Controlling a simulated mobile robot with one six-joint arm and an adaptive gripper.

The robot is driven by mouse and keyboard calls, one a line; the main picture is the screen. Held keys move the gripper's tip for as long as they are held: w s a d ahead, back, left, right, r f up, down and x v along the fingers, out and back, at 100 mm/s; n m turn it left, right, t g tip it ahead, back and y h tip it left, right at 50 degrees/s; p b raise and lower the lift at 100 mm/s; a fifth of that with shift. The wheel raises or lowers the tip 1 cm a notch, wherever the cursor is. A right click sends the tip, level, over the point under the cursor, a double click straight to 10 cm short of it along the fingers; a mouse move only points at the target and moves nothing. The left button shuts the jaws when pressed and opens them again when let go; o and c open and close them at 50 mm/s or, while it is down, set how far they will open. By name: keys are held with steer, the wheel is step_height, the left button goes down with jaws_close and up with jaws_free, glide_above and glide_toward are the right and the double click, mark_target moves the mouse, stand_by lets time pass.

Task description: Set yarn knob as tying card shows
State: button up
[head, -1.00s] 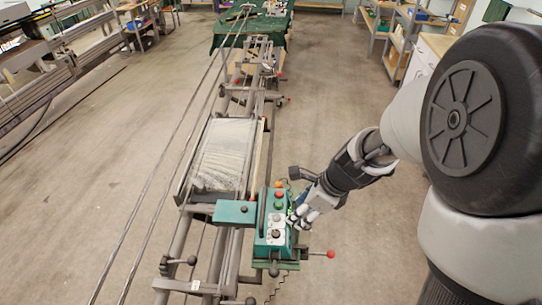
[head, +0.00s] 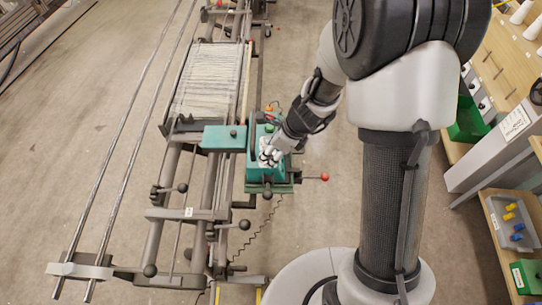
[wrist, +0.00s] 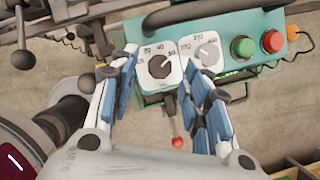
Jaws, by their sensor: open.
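A teal control box (head: 252,168) stands at the right side of the machine frame. In the wrist view its panel carries a black knob (wrist: 161,67) on a white numbered dial and a grey knob (wrist: 207,51) on a second white dial. I cannot tell which is the yarn knob. The black knob's pale mark points up and right. My gripper (wrist: 162,70) is open, its fingers on either side of the black knob's dial, with no clear grip on the knob. In the head view my gripper (head: 270,154) covers the dials. No tying card shows.
A green button (wrist: 243,47) and a red button (wrist: 272,41) sit right of the dials. A red-tipped lever (head: 325,177) sticks out right of the box. Pale threads (head: 208,85) stretch across the frame behind. Shelves with bins (head: 512,222) stand at right.

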steer(key=shift+w+a+f, duration=0.1)
steer(key=shift+a+f, duration=0.1)
steer(key=shift+f, duration=0.4)
steer(key=shift+c, duration=0.5)
jaws_close()
